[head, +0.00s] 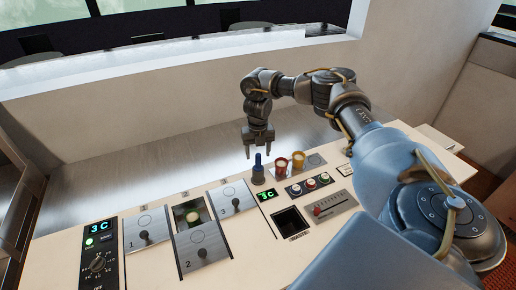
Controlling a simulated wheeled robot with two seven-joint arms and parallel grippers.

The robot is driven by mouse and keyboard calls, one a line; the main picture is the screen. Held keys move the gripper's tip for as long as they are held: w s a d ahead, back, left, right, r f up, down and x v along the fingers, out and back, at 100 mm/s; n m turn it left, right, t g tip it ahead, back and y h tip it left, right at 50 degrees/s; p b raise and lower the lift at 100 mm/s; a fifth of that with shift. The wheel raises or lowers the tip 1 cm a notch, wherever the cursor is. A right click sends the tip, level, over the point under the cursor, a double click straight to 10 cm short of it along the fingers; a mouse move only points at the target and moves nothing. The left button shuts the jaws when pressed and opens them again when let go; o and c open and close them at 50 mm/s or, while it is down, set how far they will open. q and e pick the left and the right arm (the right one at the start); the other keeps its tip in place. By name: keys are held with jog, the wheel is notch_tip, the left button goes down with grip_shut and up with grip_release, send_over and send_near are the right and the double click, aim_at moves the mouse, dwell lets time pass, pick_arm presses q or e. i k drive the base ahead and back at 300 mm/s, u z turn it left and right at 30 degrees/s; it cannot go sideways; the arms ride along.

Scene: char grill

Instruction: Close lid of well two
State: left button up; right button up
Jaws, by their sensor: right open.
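Well two (194,213) is uncovered: its dark opening shows a round pale-green item inside. Its grey metal lid (212,241), marked 2 and with a dark knob (202,253), lies slid toward the near side of the opening. My right gripper (257,152) is open and empty, pointing down above the far side of the panel. It is well away from the lid of well two, up and to the right of it in the picture. My left gripper is not in view.
Lid 1 (146,227) and lid 3 (233,194) lie flat on either side. A square dark opening (291,221) and a slider panel (329,207) lie to the right.

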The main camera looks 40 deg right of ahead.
aim_at(199, 247)
jog(key=k, duration=2)
